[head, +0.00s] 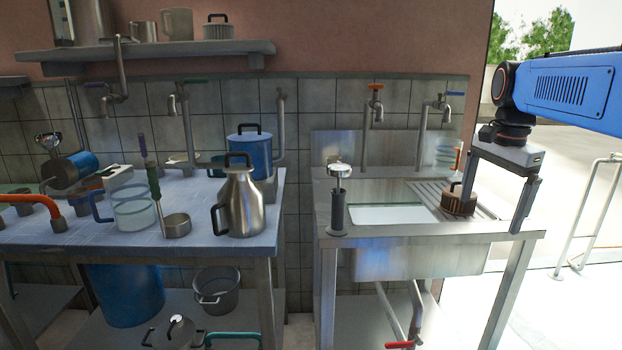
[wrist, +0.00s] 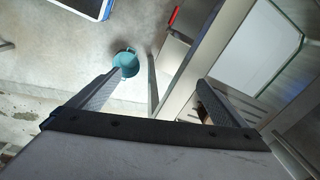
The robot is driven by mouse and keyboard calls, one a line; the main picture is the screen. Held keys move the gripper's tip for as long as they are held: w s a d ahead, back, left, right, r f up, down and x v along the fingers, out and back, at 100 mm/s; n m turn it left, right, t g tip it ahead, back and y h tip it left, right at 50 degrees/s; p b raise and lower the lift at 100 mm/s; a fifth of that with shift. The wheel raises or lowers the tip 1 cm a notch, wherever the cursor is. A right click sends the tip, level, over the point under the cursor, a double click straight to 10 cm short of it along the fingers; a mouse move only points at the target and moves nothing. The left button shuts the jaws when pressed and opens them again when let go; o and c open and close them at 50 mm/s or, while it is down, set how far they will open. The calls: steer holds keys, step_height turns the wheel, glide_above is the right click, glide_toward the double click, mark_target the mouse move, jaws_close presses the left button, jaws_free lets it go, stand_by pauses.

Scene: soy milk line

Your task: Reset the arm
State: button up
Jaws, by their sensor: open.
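My gripper (head: 497,195) hangs from the blue arm at the right of the head view, pointing down over the right end of the metal sink counter. Its two fingers are spread wide and nothing is between them. In the wrist view my gripper (wrist: 160,95) also shows open, with the floor and the counter edge below. A brown lidded pot (head: 458,200) stands on the sink's drainboard, just left of the fingers in the head view. It is mostly hidden behind the right finger in the wrist view.
The sink counter (head: 430,240) holds a basin and a dark-handled tool (head: 338,195). Taps (head: 375,105) rise behind it. A tiled table (head: 120,245) at left carries a steel jug (head: 240,205) and several vessels. A teal bucket (wrist: 126,62) stands on the floor. Open floor lies right.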

steer(key=s+a+f+n+t, duration=0.1)
steer(key=s+a+f+n, duration=0.2)
steer(key=s+f, duration=0.3)
steer(key=s+a+f+n+t, duration=0.1)
steer(key=s+a+f+n, duration=0.2)
steer(key=s+f+n, duration=0.3)
steer(key=s+a+f+n+t, duration=0.1)
steer(key=s+a+f+n, duration=0.3)
steer(key=s+f, duration=0.4)
steer(key=shift+s+n+t, duration=0.3)
steer(key=shift+s+n, duration=0.3)
steer(key=shift+s, duration=0.4)
